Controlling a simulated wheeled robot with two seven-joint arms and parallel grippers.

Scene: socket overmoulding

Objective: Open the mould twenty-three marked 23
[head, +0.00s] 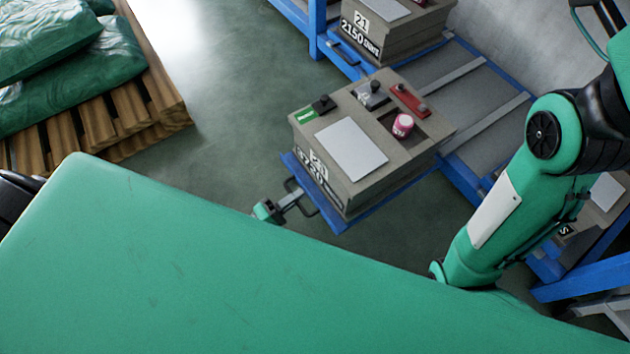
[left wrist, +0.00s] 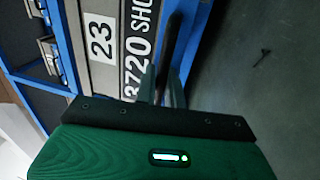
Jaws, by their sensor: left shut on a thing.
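The mould marked 23 (head: 336,190) is a grey block on a blue base (head: 345,222) that stands out from the rack. Its 23 label and the text 3720 SHO show in the left wrist view (left wrist: 101,38). A black handle (head: 289,183) sticks out from the front of the base. My left gripper (head: 291,200) is at this handle, its fingers shut on the dark bar in the left wrist view (left wrist: 165,82). My right arm comes in at the right, and its gripper is hidden behind my green body.
On the mould top are a pale plate (head: 351,149), a red bar (head: 409,101) and a pink round part (head: 402,125). A mould marked 21 (head: 390,32) stands behind on the blue rack. Green sacks lie on a wooden pallet (head: 168,105) at left. Floor between is clear.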

